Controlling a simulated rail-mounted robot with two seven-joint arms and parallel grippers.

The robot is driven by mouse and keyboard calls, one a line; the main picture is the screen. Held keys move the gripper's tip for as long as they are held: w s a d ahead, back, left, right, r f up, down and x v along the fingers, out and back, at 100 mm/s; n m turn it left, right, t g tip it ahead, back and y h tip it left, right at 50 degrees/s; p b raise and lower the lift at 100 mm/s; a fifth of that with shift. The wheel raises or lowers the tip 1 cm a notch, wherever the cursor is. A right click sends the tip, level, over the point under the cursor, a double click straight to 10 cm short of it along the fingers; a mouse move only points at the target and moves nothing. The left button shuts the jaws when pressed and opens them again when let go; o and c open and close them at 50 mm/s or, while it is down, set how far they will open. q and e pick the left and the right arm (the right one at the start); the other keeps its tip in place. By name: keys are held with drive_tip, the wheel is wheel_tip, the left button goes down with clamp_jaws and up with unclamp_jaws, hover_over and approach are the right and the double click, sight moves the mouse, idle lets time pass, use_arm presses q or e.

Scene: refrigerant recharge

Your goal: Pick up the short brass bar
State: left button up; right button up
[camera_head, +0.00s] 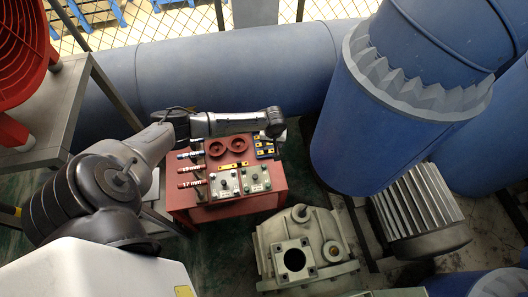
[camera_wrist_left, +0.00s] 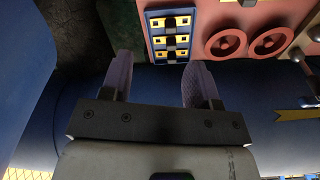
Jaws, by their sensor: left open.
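A blue rack (camera_head: 264,153) with yellow brass-coloured pieces stands at the right back of the red bench top. In the left wrist view the blue rack (camera_wrist_left: 149,38) holds these pieces (camera_wrist_left: 158,41) in three rows, with dark gaps at the middle. Another small yellow bar (camera_head: 232,165) lies at the middle of the bench; which piece is the short brass bar I cannot tell. My left gripper (camera_head: 275,132) is above the back right of the bench. In the wrist view its fingers (camera_wrist_left: 160,80) are apart and empty, with the rack beyond the fingertips.
Two red round dishes (camera_head: 215,149) sit left of the rack. Labelled tools (camera_head: 192,169) lie on the bench's left, and switch boxes (camera_head: 225,184) at its front. A large blue pipe (camera_head: 225,65) runs behind. A grey-green pump casing (camera_head: 300,245) stands in front.

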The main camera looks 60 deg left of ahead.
use_arm(q)
drive_tip(key=a+f+n+b, duration=0.1)
drive_tip(key=a+f+b, duration=0.1)
drive_tip(key=a+f, duration=0.1)
drive_tip(key=w+a+f+n+b, duration=0.1)
drive_tip(key=a+f+b, duration=0.1)
drive_tip(key=f, duration=0.1)
drive_tip(key=w+a+f+n+b, duration=0.1)
drive_tip(key=a+f+b, duration=0.1)
drive_tip(key=a+f, duration=0.1)
drive_tip(key=shift+w+a+y+b, duration=0.1)
drive_tip(key=shift+a+y+b, duration=0.25)
drive_tip(key=shift+y+b, duration=0.05)
drive_tip(key=shift+a+f+b, duration=0.2)
drive_tip(key=shift+f+b, duration=0.3)
drive_tip(key=shift+f, duration=0.45)
drive_tip(key=f+b, duration=0.2)
drive_tip(key=a+f+b, duration=0.1)
drive_tip(key=f, duration=0.2)
drive_tip(key=shift+b, duration=0.35)
drive_tip(key=shift+r, duration=0.1)
use_arm(e)
wheel_tip(320, 180, down, 13)
drive_tip(key=shift+a, duration=0.15)
use_arm(q)
drive_tip(key=shift+c, duration=0.4)
drive_tip(key=shift+c, duration=0.8)
clamp_jaws()
